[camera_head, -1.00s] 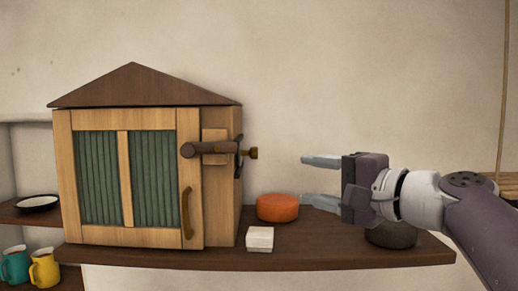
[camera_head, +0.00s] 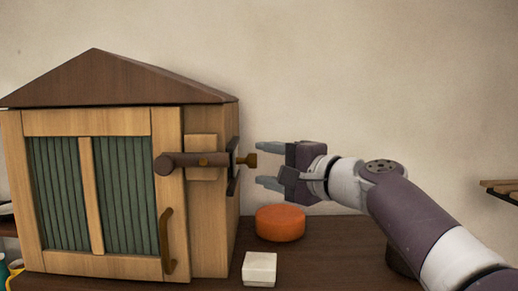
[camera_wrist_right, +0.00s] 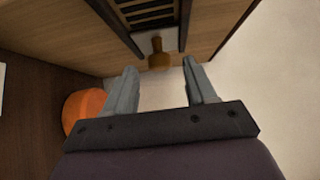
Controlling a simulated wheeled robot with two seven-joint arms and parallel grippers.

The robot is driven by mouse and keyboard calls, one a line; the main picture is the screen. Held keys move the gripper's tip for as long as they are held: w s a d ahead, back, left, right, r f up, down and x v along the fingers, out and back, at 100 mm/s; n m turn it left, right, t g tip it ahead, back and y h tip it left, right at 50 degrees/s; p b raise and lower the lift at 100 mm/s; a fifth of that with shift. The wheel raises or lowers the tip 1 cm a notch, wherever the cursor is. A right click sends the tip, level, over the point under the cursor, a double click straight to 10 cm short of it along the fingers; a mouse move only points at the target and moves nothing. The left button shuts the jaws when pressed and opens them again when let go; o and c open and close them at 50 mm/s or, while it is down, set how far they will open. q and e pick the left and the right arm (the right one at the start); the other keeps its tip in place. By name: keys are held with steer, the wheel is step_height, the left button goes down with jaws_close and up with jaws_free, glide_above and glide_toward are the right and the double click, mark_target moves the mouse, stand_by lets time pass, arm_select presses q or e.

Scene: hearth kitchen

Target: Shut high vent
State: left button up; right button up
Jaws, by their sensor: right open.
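A wooden cabinet (camera_head: 205,235) with a peaked roof stands at the left in the head view. On its right side is a dark-framed vent (camera_head: 233,168), seen nearly edge-on. The right wrist view shows dark slats of this vent (camera_wrist_right: 150,14), with gaps between them, and a brass knob (camera_wrist_right: 157,56). The knob (camera_head: 247,160) sticks out to the right in the head view. My right gripper (camera_head: 264,165) is open and empty, just right of the knob. In the wrist view the knob lies beyond and between the fingertips (camera_wrist_right: 159,68), not gripped. My left gripper is out of view.
A wooden bar latch (camera_head: 190,160) crosses the cabinet door's right edge, above a curved handle (camera_head: 166,240). An orange round box (camera_head: 280,223) and a small white box (camera_head: 259,269) sit on the dark shelf (camera_head: 335,250) below my right gripper. The wall behind is bare.

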mark_target(246, 160)
steer(key=shift+p+x, duration=0.4)
steer(key=shift+x, duration=0.8)
steer(key=shift+w, duration=0.1)
jaws_close()
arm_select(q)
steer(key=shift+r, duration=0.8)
